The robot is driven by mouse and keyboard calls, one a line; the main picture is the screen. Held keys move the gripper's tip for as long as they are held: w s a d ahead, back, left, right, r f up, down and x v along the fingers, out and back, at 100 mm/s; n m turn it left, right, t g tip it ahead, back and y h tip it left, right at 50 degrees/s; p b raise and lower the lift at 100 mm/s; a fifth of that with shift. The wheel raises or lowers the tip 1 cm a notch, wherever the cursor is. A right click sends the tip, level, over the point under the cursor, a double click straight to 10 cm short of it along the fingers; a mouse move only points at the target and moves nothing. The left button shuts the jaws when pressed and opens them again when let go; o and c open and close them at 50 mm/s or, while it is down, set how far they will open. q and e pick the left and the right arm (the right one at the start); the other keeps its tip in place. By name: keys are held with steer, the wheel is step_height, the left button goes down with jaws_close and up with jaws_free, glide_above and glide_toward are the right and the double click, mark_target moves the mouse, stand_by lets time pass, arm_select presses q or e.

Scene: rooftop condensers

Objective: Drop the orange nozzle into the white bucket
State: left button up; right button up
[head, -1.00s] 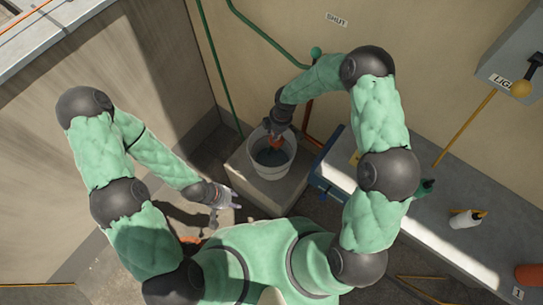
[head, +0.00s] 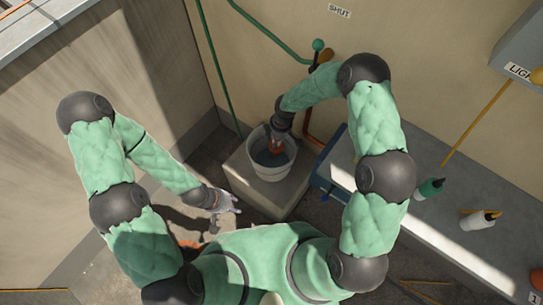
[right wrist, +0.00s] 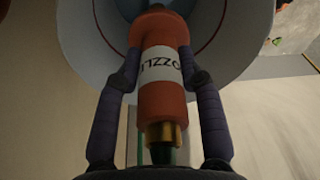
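The orange nozzle (right wrist: 160,95) has a white lettered band and a brass end. In the right wrist view the fingers of my right gripper (right wrist: 160,60) close on it from both sides. The white bucket (head: 258,167) stands upright on a grey block, and its pale inside and rim (right wrist: 222,75) fill the area behind the nozzle. In the head view my right gripper (head: 276,147) and the nozzle are over the bucket's mouth, partly inside its outline; exact depth is unclear. My left gripper (head: 228,204) is apart from the bucket, at its lower left, with its fingers too small to judge.
The grey block (head: 295,190) carries the bucket. A grey bench (head: 430,215) at right holds a green-capped bottle (head: 430,188) and a white bottle (head: 478,220). A beige wall with green pipes (head: 217,70) rises behind the bucket.

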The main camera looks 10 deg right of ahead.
steer(key=o, duration=0.5)
steer(key=r, duration=0.4)
steer(key=d+r, duration=0.1)
steer(key=r, duration=0.7)
steer(key=shift+s+d, duration=0.25)
steer(key=shift+d, duration=0.1)
